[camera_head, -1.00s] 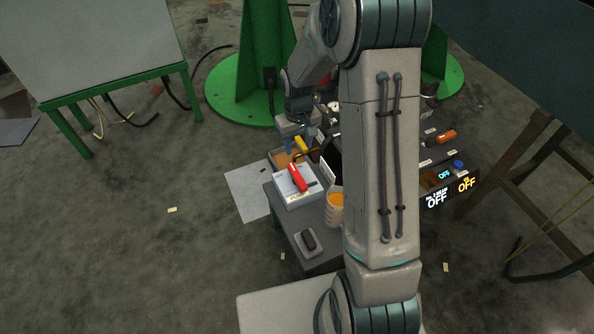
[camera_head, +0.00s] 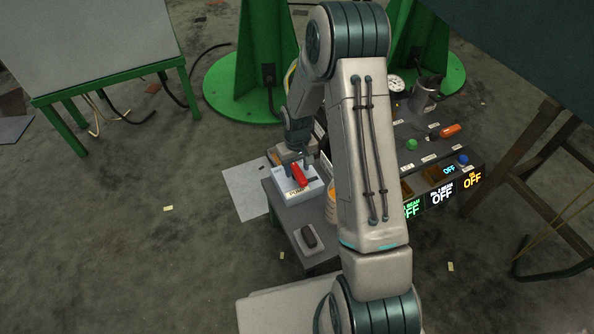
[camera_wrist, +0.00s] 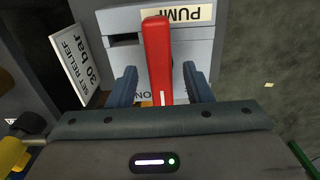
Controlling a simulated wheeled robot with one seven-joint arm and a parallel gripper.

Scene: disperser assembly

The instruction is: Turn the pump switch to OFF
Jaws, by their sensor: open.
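The pump switch is a white-grey box (camera_head: 313,190) with a red lever handle (camera_head: 299,175), standing on a small dark table left of my arm. In the wrist view the box (camera_wrist: 190,50) carries a "PUMP" label (camera_wrist: 177,14), upside down, and letters "ON" show near the lever's lower end. The red lever (camera_wrist: 157,58) points along the view between my two blue fingers. My gripper (camera_wrist: 160,84) is open, with one finger on each side of the lever and a gap on both sides. In the head view my gripper (camera_head: 295,158) is just behind and above the box.
An orange-filled cup (camera_head: 331,210) is partly hidden by my arm. A panel at right has lit OFF displays (camera_head: 442,196). A "30 bar" sign (camera_wrist: 82,62) stands beside the box.

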